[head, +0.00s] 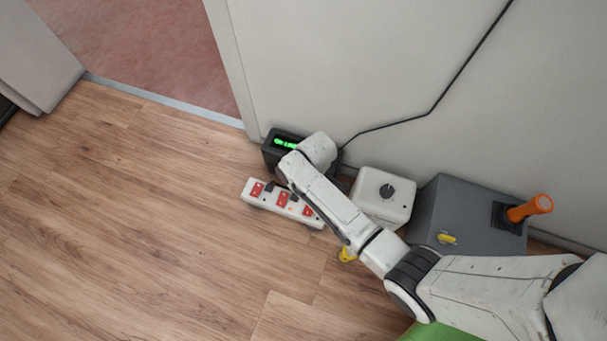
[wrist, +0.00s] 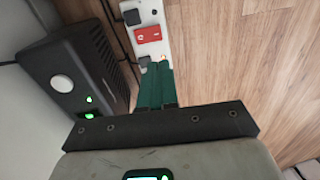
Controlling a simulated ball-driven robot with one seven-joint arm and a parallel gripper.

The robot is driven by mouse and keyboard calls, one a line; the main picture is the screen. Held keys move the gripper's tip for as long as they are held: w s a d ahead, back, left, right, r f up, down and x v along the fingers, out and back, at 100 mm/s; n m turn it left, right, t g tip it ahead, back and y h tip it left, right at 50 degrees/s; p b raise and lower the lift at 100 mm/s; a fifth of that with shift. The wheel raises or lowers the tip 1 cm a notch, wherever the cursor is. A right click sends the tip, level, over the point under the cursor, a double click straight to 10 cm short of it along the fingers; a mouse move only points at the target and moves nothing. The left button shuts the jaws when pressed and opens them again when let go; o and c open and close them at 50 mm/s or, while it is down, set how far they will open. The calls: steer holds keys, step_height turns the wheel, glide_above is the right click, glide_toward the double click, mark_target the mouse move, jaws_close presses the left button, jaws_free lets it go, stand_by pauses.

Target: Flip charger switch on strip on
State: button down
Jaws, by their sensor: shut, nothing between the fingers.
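A white power strip (head: 262,203) with several red rocker switches lies on the wood floor, and it also shows in the wrist view (wrist: 155,14). One red switch (wrist: 148,35) shows clearly there, between two black plugs. A small orange light (wrist: 163,57) glows beside my fingertips. My gripper (wrist: 156,66) is shut and empty, its teal fingers over the strip just below that red switch. The fingers hide the strip's nearer part; I cannot tell whether they touch it. In the head view my arm hides the fingers. Which switch serves the charger cannot be told.
A black box with green lights (head: 271,154) stands beside the strip against the wall, close to my gripper in the wrist view (wrist: 62,63). A white box with a dial (head: 372,206) and a grey box with an orange handle (head: 440,205) stand right. Floor left is clear.

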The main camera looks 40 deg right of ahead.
mark_target(307, 213)
steer(key=shift+w+d+f, duration=0.1)
steer(key=shift+w, duration=0.2)
steer(key=f+b, duration=0.2)
steer(key=f, duration=0.2)
steer(key=a+f+b, duration=0.1)
steer(key=f+b, duration=0.2)
steer(key=f, duration=0.2)
steer(key=s+f+b, duration=0.1)
steer(key=f+b, duration=0.2)
steer(key=f, duration=0.1)
steer(key=shift+a+f, duration=0.15)
steer(key=shift+f, duration=0.3)
steer(key=shift+s+a+f, duration=0.1)
steer(key=shift+f, duration=0.1)
steer(key=shift+w+d+r, duration=0.3)
steer(key=shift+w+d, duration=0.15)
steer(key=shift+d, duration=0.15)
steer(key=shift+r, duration=0.1)
